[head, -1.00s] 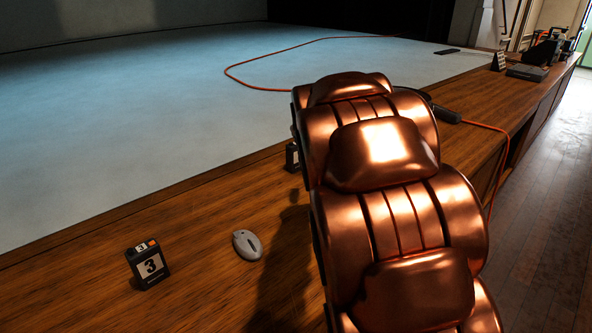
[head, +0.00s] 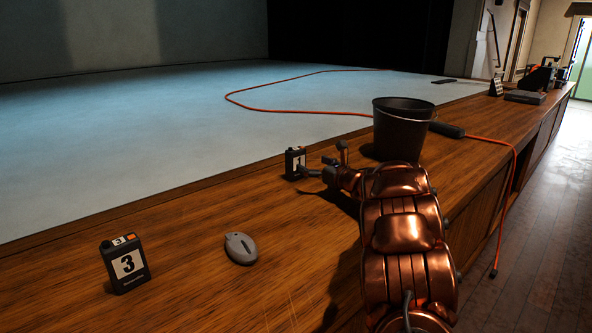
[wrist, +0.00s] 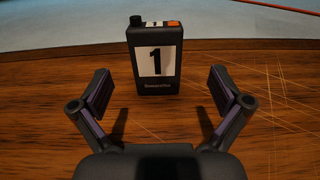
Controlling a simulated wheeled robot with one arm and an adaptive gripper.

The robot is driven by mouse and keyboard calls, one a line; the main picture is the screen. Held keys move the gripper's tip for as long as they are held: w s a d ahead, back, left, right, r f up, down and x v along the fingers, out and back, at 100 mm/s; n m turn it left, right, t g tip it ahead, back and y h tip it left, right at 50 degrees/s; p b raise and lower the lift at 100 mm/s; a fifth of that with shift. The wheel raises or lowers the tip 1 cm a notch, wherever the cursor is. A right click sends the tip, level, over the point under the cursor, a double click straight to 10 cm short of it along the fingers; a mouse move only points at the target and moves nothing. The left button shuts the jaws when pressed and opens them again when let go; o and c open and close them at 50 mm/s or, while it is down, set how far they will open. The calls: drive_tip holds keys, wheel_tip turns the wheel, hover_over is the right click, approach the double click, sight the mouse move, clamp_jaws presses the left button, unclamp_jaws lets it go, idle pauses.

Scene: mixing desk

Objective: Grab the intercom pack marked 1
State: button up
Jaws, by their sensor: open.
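The intercom pack marked 1 (wrist: 155,60) stands upright on the wooden desk in the wrist view, a black box with a white label and an orange patch on top. It also shows in the head view (head: 294,163), partly covered by my gripper. My gripper (wrist: 160,92) is open and empty, with its two fingers spread and pointing at the pack. The pack stands just beyond the fingertips, roughly centred between them. In the head view my gripper (head: 323,165) is low over the desk, to the right of the pack.
A dark bucket (head: 402,130) is right behind my gripper. A black handheld item (head: 446,129) and an orange cable (head: 512,190) lie farther right.

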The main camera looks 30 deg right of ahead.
sight(299, 158)
drive_tip(key=shift+w+a+r, duration=0.1)
drive_tip(key=shift+w+a, duration=0.15)
drive_tip(key=shift+w, duration=0.95)
drive_tip(key=shift+w+a+r, duration=0.1)
drive_tip(key=shift+w+a, duration=0.15)
drive_tip(key=shift+w, duration=1)
drive_tip(key=shift+w+a+r, duration=0.1)
drive_tip(key=shift+w+a, duration=0.15)
drive_tip(key=shift+w, duration=0.95)
drive_tip(key=c, duration=1.5)
